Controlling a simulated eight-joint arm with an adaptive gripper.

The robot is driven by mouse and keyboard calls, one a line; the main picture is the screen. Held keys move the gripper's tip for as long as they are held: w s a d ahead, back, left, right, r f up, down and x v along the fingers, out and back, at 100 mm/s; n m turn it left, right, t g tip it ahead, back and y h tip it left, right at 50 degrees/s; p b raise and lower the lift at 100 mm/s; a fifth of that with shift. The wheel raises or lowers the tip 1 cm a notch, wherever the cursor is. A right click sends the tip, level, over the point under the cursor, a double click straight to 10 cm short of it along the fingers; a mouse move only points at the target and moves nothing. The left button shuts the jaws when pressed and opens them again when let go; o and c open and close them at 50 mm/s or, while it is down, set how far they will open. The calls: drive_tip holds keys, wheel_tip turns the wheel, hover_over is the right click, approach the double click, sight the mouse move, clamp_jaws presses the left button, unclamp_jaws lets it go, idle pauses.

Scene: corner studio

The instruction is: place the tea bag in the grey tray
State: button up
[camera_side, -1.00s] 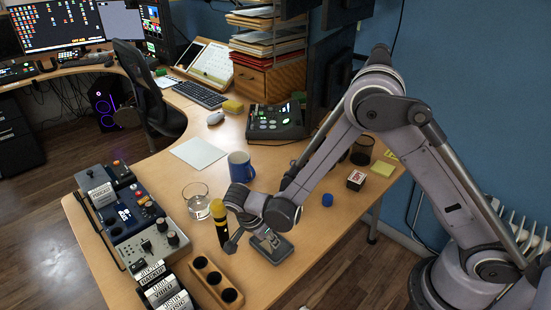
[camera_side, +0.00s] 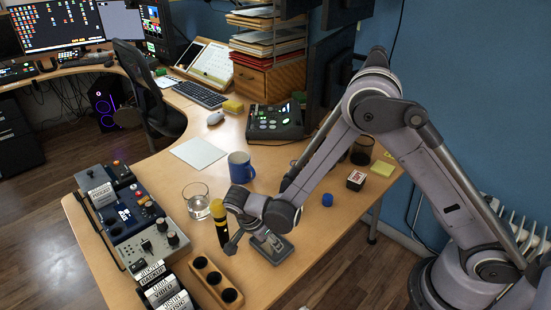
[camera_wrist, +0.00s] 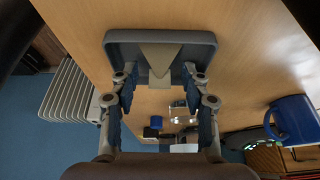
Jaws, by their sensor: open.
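The grey tray (camera_side: 286,252) lies on the desk near its front edge, below my gripper (camera_side: 270,241) in the side view. In the wrist view, the tray (camera_wrist: 113,45) is at the top. A beige, triangular tea bag (camera_wrist: 160,55) shows against its floor, with a narrow end towards the tray's near side. I cannot tell whether that end crosses the rim. My gripper (camera_wrist: 160,84) is open, its two fingers spread to either side of the tea bag's narrow end, with a gap on each side. In the side view my fingers mostly hide the tea bag.
A wooden holder (camera_side: 216,283) with round holes, a glass (camera_side: 196,202), a blue mug (camera_side: 240,167) and a blue cap (camera_side: 327,200) are nearby. The desk right of the tray is clear.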

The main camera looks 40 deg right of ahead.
drive_tip(key=v, duration=1.1)
drive_tip(key=s+d+r+n+t+y, duration=0.4)
drive_tip(key=s+d+r+n+t, duration=0.3)
drive_tip(key=n, duration=1.1)
drive_tip(key=s+d+r, duration=0.4)
drive_tip(key=d+r, duration=0.2)
drive_tip(key=shift+d+y, duration=0.3)
